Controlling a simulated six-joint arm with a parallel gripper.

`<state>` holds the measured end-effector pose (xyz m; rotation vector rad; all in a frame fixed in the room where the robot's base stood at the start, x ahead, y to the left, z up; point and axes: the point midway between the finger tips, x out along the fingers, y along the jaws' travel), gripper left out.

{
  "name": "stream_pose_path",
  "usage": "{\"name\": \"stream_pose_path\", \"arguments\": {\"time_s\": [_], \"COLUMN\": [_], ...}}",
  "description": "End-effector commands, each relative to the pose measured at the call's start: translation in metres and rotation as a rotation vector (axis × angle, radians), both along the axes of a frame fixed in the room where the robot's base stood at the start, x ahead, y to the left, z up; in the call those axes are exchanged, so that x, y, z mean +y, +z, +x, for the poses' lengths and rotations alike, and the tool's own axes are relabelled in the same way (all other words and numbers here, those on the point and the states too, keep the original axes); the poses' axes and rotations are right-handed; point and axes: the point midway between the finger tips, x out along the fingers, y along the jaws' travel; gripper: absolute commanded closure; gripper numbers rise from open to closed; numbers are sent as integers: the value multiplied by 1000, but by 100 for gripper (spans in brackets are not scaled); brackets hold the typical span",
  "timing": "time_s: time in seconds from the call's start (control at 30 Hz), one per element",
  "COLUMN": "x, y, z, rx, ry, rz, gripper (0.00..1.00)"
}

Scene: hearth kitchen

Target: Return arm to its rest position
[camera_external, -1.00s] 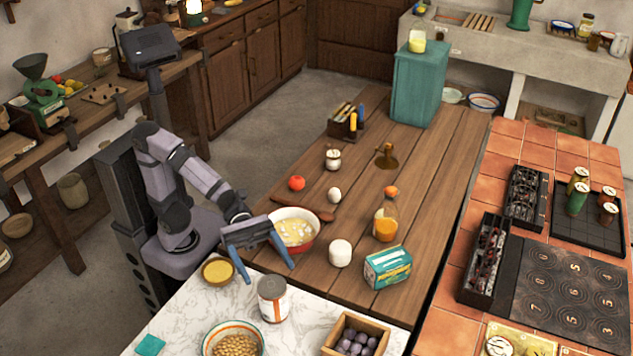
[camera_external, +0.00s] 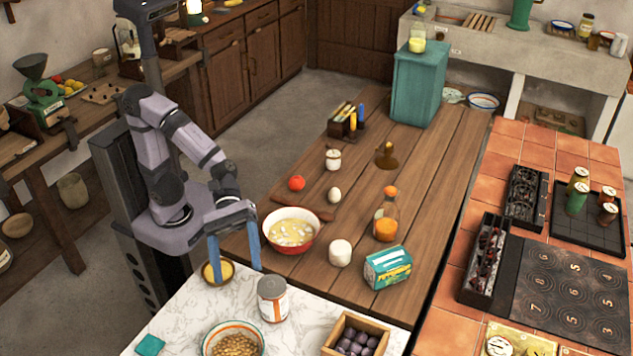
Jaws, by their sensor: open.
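My gripper (camera_external: 235,273) is open, with its two blue fingers pointing down near the left corner of the marble counter.
A tin can (camera_external: 272,299) stands close to the right of my gripper. The wooden table (camera_external: 440,170) holds an orange bottle (camera_external: 386,222), a white jar (camera_external: 340,252), a teal box (camera_external: 388,267) and a tomato (camera_external: 296,183).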

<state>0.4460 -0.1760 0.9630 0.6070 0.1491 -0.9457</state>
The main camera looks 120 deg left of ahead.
Motion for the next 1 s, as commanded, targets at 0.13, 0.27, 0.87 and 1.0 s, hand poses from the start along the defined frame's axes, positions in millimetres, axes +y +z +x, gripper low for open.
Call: {"name": "stream_pose_path", "arguments": {"time_s": [0.13,0.27,0.87,1.0], "x": [2,9,103,131], "y": [20,25,90,112], "z": [-26,-49,-141,-155], "rx": [-19,-41,-173,-209], "ry": [-147,-287,-1051,-1242], "rz": [200,369,1039,1155], "gripper": [26,26,26,26]}}
